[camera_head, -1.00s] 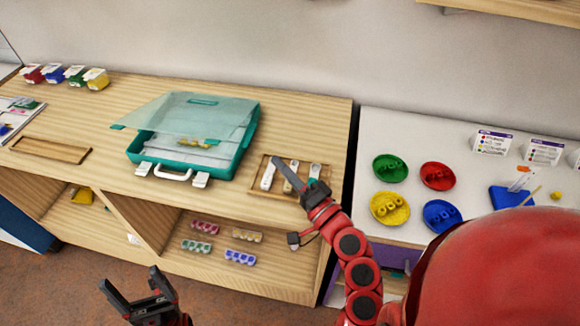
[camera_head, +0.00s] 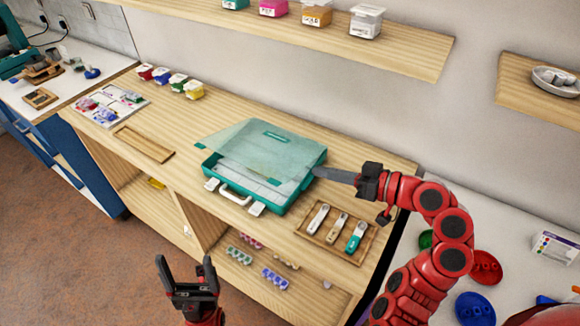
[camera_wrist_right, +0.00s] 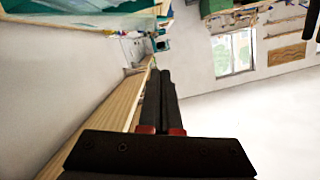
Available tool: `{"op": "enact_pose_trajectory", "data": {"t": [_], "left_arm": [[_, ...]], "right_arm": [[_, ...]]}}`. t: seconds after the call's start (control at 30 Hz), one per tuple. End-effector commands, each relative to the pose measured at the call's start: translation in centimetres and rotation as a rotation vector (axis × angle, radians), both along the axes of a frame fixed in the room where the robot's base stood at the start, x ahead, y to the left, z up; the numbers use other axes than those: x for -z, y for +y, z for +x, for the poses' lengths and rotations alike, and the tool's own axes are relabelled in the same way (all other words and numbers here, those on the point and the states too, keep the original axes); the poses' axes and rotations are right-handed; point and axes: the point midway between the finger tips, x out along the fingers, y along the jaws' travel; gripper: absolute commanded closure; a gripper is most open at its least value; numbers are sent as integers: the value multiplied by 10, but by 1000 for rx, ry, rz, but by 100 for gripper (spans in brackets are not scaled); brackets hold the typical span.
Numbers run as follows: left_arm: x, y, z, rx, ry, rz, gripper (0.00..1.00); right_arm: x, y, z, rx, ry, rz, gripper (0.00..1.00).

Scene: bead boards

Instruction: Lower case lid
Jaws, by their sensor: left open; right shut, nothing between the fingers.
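The teal case (camera_head: 268,207) sits on the wooden counter with its white handle (camera_head: 235,193) and two white latches (camera_head: 256,208) at the front. Its translucent lid (camera_head: 245,148) is tilted above the case, with a gap at the front showing the pale interior. My right gripper (camera_head: 318,172) is shut and empty, its fingers pointing left at the case's right side. I cannot tell if they touch it. The shut fingers also show in the right wrist view (camera_wrist_right: 160,85). My left gripper (camera_head: 185,264) is open and empty, low in front of the counter.
A wooden tray (camera_head: 312,240) with several small tools lies right of the case. An empty wooden tray (camera_head: 143,144) lies to its left. Small coloured containers (camera_head: 178,82) stand along the back. Shelf compartments below hold bead strips (camera_head: 239,255). A wall shelf (camera_head: 330,45) hangs above.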

Motion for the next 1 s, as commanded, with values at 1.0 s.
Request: {"op": "enact_pose_trajectory", "data": {"t": [1.0], "left_arm": [[-53,0,0,0,0,0,16]], "right_arm": [[56,90,41,-28,-9,-43,100]]}}
